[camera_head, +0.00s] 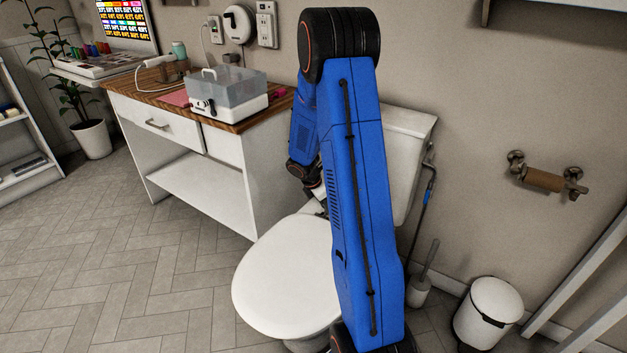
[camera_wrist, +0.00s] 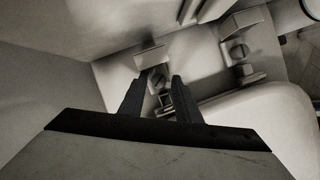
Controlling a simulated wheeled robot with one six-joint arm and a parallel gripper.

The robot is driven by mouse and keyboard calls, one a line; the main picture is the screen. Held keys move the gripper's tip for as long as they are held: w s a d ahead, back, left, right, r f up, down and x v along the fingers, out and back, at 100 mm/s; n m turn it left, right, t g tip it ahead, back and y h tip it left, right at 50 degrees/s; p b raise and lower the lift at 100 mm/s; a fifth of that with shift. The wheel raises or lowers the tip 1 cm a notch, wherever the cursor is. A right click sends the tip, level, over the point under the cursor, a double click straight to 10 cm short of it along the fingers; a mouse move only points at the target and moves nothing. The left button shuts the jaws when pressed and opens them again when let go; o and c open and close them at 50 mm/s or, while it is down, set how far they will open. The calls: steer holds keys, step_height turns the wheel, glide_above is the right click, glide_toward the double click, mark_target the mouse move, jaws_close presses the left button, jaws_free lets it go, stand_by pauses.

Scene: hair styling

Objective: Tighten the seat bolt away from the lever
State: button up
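The white toilet seat and lid (camera_head: 285,275) are down in the head view, with the tank (camera_head: 408,125) behind. In the wrist view, two slotted bolt heads show at the seat hinges. One bolt (camera_wrist: 158,77) lies at my fingertips, below a raised cap (camera_wrist: 150,56). The other bolt (camera_wrist: 238,51) is to the right, clear of the fingers. My gripper (camera_wrist: 160,80) has its two dark fingers apart, one on each side of the nearer bolt. I cannot tell whether they touch it. In the head view my blue arm hides the fingers and bolts. I cannot make out the lever.
A wood-topped cabinet (camera_head: 225,160) with a grey-lidded box (camera_head: 228,92) stands left of the toilet. A toilet brush (camera_head: 420,285) and a white bin (camera_head: 488,312) stand on its right. A paper holder (camera_head: 545,178) is on the wall. The floor at front left is clear.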

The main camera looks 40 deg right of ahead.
steer(key=n+t, duration=0.1)
steer(key=n, duration=0.1)
steer(key=shift+a+r+n, duration=0.1)
steer(key=shift+r+n, duration=0.05)
steer(key=shift+n, duration=0.25)
steer(key=v, duration=1.7)
